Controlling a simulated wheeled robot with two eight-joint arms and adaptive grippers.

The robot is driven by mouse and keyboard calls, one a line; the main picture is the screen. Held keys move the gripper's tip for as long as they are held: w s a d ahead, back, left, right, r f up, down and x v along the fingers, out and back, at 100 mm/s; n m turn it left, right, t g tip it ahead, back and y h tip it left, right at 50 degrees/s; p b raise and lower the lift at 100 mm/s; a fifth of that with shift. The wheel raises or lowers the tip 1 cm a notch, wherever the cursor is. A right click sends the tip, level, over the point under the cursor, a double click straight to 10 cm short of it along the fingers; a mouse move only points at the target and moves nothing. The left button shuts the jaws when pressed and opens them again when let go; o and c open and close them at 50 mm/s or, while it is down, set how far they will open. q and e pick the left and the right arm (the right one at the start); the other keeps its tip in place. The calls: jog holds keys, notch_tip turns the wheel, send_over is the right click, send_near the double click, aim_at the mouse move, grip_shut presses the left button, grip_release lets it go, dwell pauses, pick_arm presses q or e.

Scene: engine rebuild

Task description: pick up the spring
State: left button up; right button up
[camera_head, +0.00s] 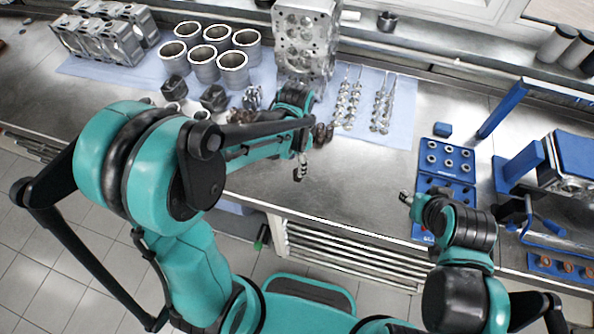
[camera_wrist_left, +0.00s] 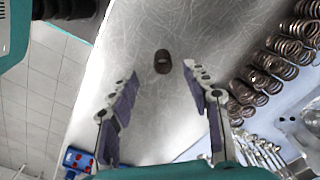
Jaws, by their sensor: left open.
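A single dark coil spring (camera_wrist_left: 162,61) stands apart on the bare metal bench in the left wrist view. My left gripper (camera_wrist_left: 158,85) is open and empty, with its two fingers spread on either side below the spring. A gap shows between the fingertips and the spring. In the head view my left gripper (camera_head: 300,170) hangs over the bench's front part, and I cannot make out the single spring there. More brown springs (camera_wrist_left: 265,75) are in rows on the right. My right gripper (camera_head: 405,197) is small beside the blue tray, and its jaws are unclear.
Valves (camera_head: 382,103) lie on the blue mat (camera_head: 405,110), near the springs. A cylinder head (camera_head: 305,35) and several metal cylinder sleeves (camera_head: 202,62) stand behind. A blue tray (camera_head: 440,182) with holes lies on the right. The bench front between the arms is clear.

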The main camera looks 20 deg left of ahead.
pick_arm(q)
jog(key=f, duration=0.2)
jog(key=f+b, duration=0.1)
jog(key=f, duration=0.1)
jog(key=f+b, duration=0.1)
jog(key=f, duration=0.1)
jog(key=shift+w+d, duration=0.1)
jog(key=shift+w, duration=0.25)
jog(key=shift+f, duration=0.4)
jog(key=shift+s, duration=0.1)
jog(key=shift+c, duration=0.4)
jog(key=shift+r, duration=0.1)
grip_shut()
